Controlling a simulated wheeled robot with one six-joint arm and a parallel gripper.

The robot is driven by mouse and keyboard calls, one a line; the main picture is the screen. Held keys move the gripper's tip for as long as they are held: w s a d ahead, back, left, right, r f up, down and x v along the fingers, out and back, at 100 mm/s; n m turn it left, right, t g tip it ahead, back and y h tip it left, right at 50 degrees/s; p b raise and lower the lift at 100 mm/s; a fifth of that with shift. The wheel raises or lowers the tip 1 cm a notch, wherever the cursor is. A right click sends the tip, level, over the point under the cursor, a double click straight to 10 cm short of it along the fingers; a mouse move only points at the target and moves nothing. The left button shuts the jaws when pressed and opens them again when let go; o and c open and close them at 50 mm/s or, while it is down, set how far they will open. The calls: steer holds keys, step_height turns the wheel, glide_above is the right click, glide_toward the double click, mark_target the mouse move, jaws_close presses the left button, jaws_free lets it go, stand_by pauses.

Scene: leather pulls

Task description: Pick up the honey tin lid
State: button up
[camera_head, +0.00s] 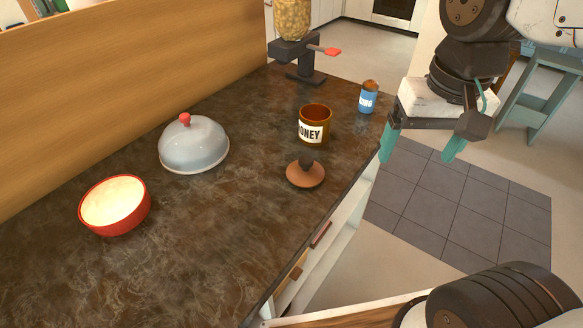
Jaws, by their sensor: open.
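The honey tin lid (305,175) is a round brown disc with a dark knob on top. It lies flat on the dark countertop near the counter's right edge. The open honey tin (314,125), brown with a white "HONEY" label, stands just behind the lid. My gripper (422,157) hangs to the right of the counter over the floor, with its teal fingers spread apart and nothing between them. It is up and to the right of the lid, apart from it.
A blue jar (368,98) stands near the counter edge behind the tin. A dispenser (298,55) stands at the back. A grey dome with a red knob (194,145) and a red bowl (115,206) are at left. The counter in front of the lid is clear.

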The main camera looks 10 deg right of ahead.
steer(key=w+a+f+m, duration=0.3)
steer(key=w+a, duration=0.4)
steer(key=w, duration=0.3)
steer(key=m+g, duration=0.1)
steer(key=m, duration=0.1)
glide_above(307, 158)
steer(key=f, duration=0.5)
steer(key=shift+d+f, duration=0.2)
steer(key=shift+m, duration=0.3)
steer(key=f, duration=0.7)
steer(key=shift+a+f, duration=0.2)
steer(key=shift+f, duration=0.45)
steer(key=c, duration=0.6)
